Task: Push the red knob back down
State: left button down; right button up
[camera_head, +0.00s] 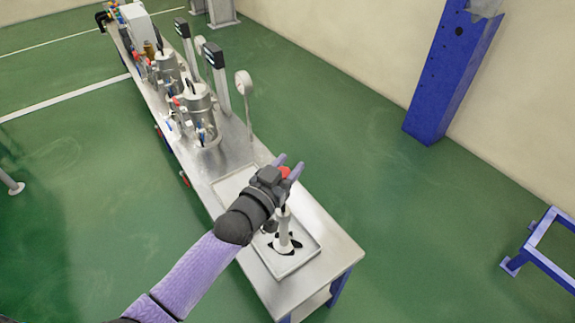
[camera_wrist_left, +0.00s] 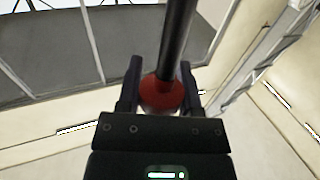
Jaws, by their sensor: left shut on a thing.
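The red knob (camera_head: 284,172) shows between the purple fingers of my left gripper (camera_head: 287,165). It sits above a pale upright post (camera_head: 284,232) that stands in a light tray (camera_head: 305,258) at the near end of the bench. In the left wrist view the red knob (camera_wrist_left: 164,95) is between the two dark fingers of my left gripper (camera_wrist_left: 160,75), which are shut on it. A dark rod (camera_wrist_left: 176,40) runs from the knob to the top of that view. My wrist hides part of the post's upper end. My right gripper is not in view.
A long metal bench (camera_head: 335,240) runs to the far left. Steel vessels (camera_head: 203,110), upright handles and a round gauge (camera_head: 243,82) stand farther along it. A blue column (camera_head: 450,75) and a blue frame (camera_head: 545,250) stand on the right. Green floor lies clear between.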

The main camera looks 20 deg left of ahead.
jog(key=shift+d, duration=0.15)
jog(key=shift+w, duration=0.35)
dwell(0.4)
pick_arm(q)
notch_tip(320, 180, down, 11)
jog(key=b, duration=0.7)
jog(key=shift+s, duration=0.15)
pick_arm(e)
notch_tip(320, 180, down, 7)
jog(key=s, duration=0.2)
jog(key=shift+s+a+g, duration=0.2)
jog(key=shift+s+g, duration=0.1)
pick_arm(q)
jog(key=shift+f, duration=0.15)
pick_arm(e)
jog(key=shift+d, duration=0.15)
pick_arm(q)
jog(key=shift+c, duration=1.6)
grip_release()
jog(key=shift+o, duration=0.3)
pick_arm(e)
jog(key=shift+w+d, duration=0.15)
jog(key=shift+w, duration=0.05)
